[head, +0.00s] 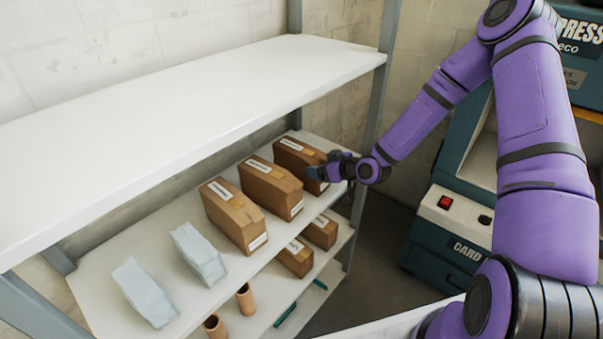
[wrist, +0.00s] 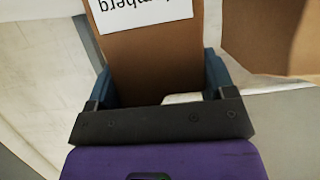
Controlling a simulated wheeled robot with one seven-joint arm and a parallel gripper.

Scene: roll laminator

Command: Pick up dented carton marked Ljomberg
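A brown carton (head: 297,158) stands upright at the far right of the upper row on the middle shelf, with a white label on its top edge. My gripper (head: 322,172) is at its right-hand end. In the wrist view the carton (wrist: 155,65) lies between the two blue fingers of my gripper (wrist: 160,80), and its white label reads "mberg", upside down and cut off. The fingers are spread to about the carton's width and lie close along its sides; whether they press on it cannot be told. No dent is clear on the part that shows.
Two more large cartons (head: 270,190) (head: 233,217) stand to its left, then two pale bags (head: 197,254). Small cartons (head: 295,258), brown tubes (head: 245,300) and green pens are lower down. A grey post (head: 372,130) stands close by the gripper.

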